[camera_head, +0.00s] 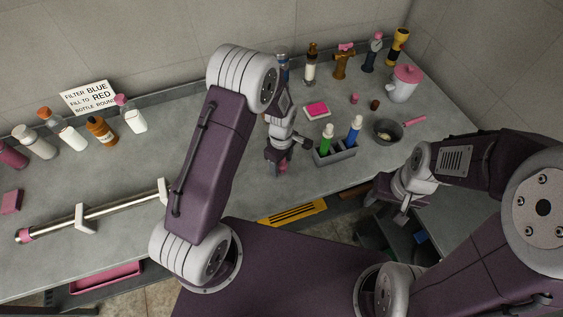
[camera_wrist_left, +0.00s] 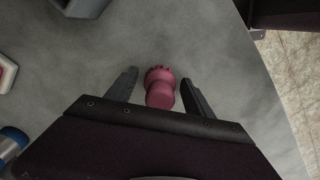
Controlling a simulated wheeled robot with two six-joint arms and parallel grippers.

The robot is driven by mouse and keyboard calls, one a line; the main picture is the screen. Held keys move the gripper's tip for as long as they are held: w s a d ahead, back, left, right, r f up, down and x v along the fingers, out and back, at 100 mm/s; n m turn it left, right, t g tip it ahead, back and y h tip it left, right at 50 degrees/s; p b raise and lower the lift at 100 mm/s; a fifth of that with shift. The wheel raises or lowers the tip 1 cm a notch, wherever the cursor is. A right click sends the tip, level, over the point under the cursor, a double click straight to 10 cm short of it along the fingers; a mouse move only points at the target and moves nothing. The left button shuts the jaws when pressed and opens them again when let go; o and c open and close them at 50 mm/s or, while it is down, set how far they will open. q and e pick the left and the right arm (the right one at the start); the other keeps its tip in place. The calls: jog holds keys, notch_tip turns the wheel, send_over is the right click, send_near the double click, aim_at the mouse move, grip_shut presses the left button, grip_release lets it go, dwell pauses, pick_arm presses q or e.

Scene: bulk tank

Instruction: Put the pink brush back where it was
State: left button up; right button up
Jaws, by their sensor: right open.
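A pink piece with a ragged end, possibly the pink brush, shows in the left wrist view (camera_wrist_left: 160,88) between the two fingers of my left gripper (camera_wrist_left: 160,92). Gaps show between it and both fingers, so the gripper is open around it. In the head view my left gripper (camera_head: 279,163) points down over the counter, and a bit of pink (camera_head: 284,164) shows beside its fingers, mostly hidden. I cannot tell whether it touches the counter. My right gripper (camera_head: 400,207) is open and empty, low at the counter's front edge.
A grey caddy (camera_head: 335,155) with green and blue bottles stands right of my left gripper. A dark bowl (camera_head: 384,135) and a pink-lidded jug (camera_head: 403,84) are farther right. A pink sponge (camera_head: 317,110) lies behind. A long metal tube (camera_head: 110,208) lies at left.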

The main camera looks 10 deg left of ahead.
pick_arm(q)
jog(key=shift+r, duration=0.1)
notch_tip(320, 180, up, 12)
jog(key=shift+r, duration=0.1)
jog(key=s+a+r+m+t, duration=0.1)
jog(key=s+a+m, duration=0.5)
jog(key=s+m, duration=0.7)
jog(key=shift+r, duration=0.2)
jog(key=shift+a, duration=0.1)
